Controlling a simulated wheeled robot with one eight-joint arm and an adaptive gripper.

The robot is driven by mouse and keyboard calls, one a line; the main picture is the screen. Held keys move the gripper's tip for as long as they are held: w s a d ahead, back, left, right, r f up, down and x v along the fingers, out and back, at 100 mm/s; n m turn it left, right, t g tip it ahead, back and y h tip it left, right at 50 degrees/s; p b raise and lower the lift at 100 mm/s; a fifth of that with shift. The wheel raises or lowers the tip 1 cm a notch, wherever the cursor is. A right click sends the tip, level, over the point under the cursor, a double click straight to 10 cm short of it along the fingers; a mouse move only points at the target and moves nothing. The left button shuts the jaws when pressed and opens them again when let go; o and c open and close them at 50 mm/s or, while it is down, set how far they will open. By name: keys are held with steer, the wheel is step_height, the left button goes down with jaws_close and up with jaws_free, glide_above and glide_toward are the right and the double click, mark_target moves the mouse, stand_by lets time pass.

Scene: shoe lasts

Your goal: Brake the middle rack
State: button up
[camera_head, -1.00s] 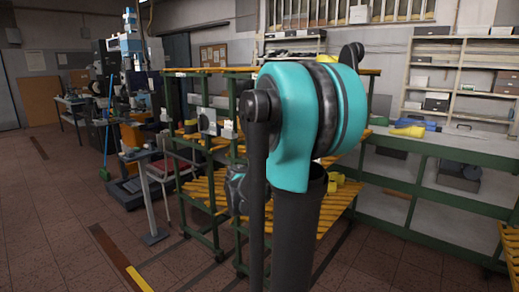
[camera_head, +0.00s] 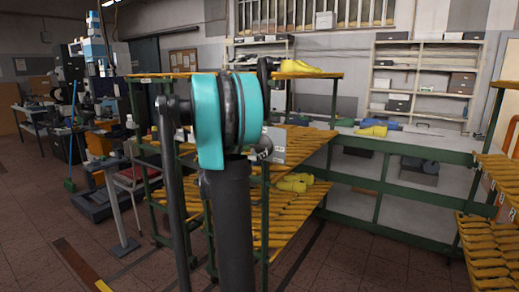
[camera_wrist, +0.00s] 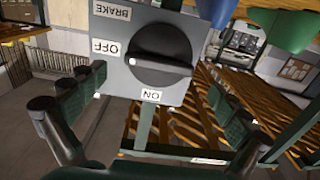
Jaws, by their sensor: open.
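A green-framed rack with yellow slatted shelves (camera_head: 290,228) stands mid-picture in the head view, partly behind my arm. A grey control box (camera_head: 299,143) shows at the rack, right of my arm. In the wrist view the grey box (camera_wrist: 180,94) is close and upside down, with BRAKE, OFF and ON labels.
Yellow shoe lasts (camera_head: 295,182) lie on the rack, and another (camera_head: 300,66) is on its top. A second slatted rack (camera_head: 490,235) stands at the right edge. A long green-edged bench (camera_head: 400,150) runs behind. Floor is free between them.

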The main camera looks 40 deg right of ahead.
mark_target(260, 147)
steer(key=x, duration=0.5)
steer(key=shift+w+d, duration=0.15)
steer(key=shift+d, duration=0.25)
steer(key=c, duration=1)
